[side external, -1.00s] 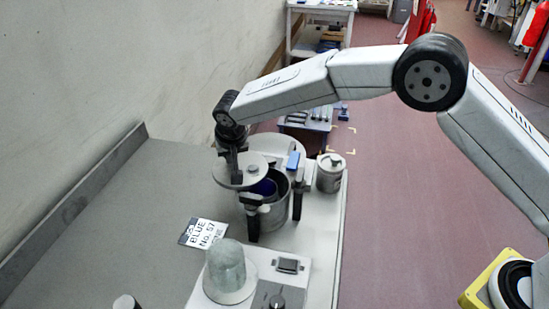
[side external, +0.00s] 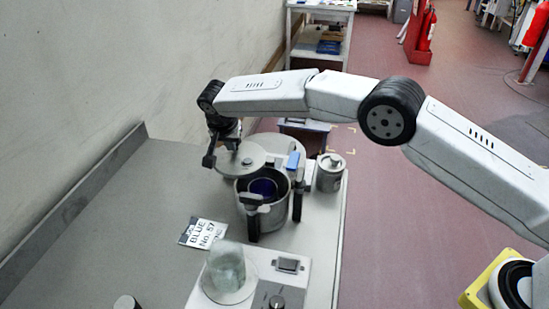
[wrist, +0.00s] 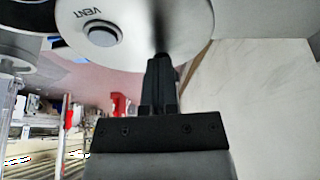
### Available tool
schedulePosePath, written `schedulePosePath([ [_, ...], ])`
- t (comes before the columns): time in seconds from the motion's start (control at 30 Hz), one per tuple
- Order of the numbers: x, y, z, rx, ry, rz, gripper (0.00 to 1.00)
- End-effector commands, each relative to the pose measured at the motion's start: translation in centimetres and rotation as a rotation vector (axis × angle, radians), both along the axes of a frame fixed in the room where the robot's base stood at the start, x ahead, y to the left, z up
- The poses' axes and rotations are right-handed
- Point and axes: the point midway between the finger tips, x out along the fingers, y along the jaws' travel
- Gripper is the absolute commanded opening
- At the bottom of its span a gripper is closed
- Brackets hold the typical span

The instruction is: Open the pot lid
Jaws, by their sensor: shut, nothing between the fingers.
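The pot (side external: 266,218) is a grey metal vessel with dark upright brackets, standing on the bench. Its mouth is largely uncovered and shows a blue inside (side external: 263,187). The round grey lid (side external: 240,161) is swung off to the pot's back left, with a small knob on top. In the wrist view, the lid (wrist: 175,22) fills the top, with a knob marked VENT. My gripper (side external: 209,161) is shut and empty at the lid's left edge. Its fingers (wrist: 161,65) reach up to the lid's rim in the wrist view; I cannot tell whether they touch it.
A lidded metal canister (side external: 330,174) stands right of the pot. A "BLUE No. 57" card (side external: 203,233) lies in front. A glass jar (side external: 226,268) sits on a white scale-like unit (side external: 262,282). A wall runs along the left. The bench's left part (side external: 110,220) is clear.

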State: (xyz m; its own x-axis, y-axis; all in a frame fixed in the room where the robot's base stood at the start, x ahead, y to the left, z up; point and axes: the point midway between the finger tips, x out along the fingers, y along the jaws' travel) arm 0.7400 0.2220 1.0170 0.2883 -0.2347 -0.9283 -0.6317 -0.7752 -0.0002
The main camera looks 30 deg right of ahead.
Motion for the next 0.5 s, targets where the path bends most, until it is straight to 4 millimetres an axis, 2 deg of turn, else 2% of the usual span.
schedulePosePath([
  [0.5,1.6,-1.5,0.0,0.001,0.0,0.004,0.0],
])
